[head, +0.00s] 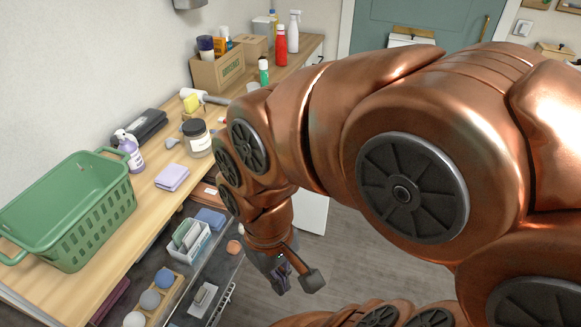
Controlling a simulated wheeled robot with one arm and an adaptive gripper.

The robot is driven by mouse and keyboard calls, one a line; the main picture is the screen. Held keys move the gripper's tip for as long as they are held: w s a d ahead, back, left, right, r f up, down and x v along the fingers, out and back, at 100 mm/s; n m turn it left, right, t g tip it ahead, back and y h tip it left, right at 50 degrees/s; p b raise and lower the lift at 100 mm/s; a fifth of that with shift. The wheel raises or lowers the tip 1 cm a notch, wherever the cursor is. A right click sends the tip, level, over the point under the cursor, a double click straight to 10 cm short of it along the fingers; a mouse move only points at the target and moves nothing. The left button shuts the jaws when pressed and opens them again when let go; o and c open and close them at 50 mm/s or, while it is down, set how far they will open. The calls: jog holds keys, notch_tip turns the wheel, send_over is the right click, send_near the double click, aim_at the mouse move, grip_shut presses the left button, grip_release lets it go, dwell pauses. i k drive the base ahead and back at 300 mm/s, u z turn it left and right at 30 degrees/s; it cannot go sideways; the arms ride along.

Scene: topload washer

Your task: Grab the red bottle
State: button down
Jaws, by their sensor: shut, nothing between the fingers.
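The red bottle (281,48) stands upright at the far end of the wooden counter, beside a white spray bottle. My gripper (297,281) is at the lower middle of the view, in front of the counter and above the floor. It is far from the red bottle, shut and empty. My arm crosses the right half of the view and hides part of the room behind it.
The counter (146,205) holds a green basket (72,210), purple bottle (130,150), jar (197,138), cardboard box (217,70), green bottle (263,72) and white spray bottle (294,32). Shelves with small items lie below. Grey floor (335,240) shows clear near my gripper.

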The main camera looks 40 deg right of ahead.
aim_at(281, 45)
jog(key=z, duration=2.4)
jog(key=i, duration=2.7)
jog(key=u, duration=1.45)
jog(key=i, duration=0.55)
jog(key=u, duration=1.65)
